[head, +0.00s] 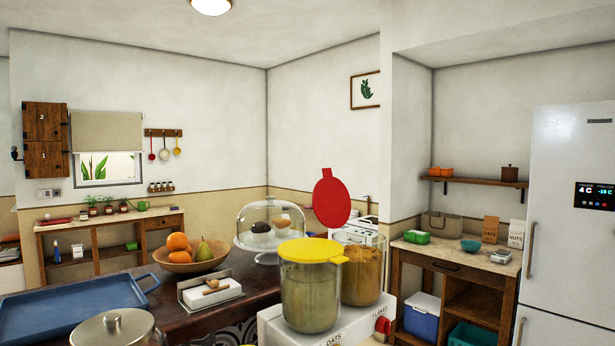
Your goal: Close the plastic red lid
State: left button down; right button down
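The red lid (331,200) stands raised, tilted up and open, above the rear of a clear container (362,272) with brown contents. That container's mouth is partly hidden by the container in front of it. The front container (310,295) is clear, holds pale contents and has a yellow lid (313,251) lying flat on its top. Both stand on a white base (290,328) with labels on its front, one reading OATS. Neither of my grippers shows in the head view.
A glass cake dome (270,228), a fruit bowl (190,260), a white box (211,292) and a blue tray (75,308) occupy the dark counter to the left. A glass-lidded pot (116,330) stands at the front left. A wooden shelf unit (455,270) and fridge (570,200) are at right.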

aim_at(332, 204)
jog(key=i+l+u, duration=0.15)
jog(key=u, duration=0.3)
jog(key=l+u, duration=0.4)
jog(key=i+l+u, duration=0.1)
jog(key=u, duration=0.35)
jog(key=l+u, duration=0.45)
